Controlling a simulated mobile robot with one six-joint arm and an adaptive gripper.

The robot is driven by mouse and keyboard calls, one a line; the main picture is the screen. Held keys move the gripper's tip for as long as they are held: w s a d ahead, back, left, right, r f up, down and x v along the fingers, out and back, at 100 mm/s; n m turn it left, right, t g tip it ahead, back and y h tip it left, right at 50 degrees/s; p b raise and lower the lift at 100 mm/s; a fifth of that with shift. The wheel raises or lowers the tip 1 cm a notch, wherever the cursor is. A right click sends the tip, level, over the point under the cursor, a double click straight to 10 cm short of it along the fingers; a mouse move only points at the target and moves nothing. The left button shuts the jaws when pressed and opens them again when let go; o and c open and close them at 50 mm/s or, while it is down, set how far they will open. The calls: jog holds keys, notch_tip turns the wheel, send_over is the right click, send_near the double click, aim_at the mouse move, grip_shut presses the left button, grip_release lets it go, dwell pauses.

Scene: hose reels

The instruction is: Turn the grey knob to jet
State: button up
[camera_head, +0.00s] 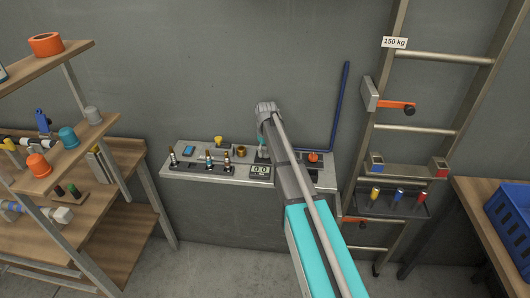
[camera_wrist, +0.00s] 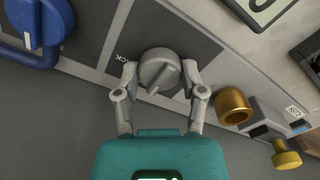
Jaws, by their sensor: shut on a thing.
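The grey knob (camera_wrist: 160,70) is a round dial with a raised grip bar, seen in the middle of the wrist view on a dark plate. Its bar is slanted. Part of a label ending in "CK" shows at the knob's left; no "jet" label can be read. My gripper (camera_wrist: 159,88) has one finger on each side of the knob and is shut on it. In the head view my arm reaches down to the grey panel (camera_head: 215,175), and my gripper and the knob are hidden or too small to make out there.
A blue knob (camera_wrist: 32,30) is at the left of the wrist view. A brass cup (camera_wrist: 233,106) and a brass knob (camera_wrist: 286,156) are close on the right. In the head view, a shelf (camera_head: 60,170) stands left and a ladder (camera_head: 425,130) right.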

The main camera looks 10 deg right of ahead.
jog(key=o, duration=1.1)
jog(key=shift+o, duration=0.2)
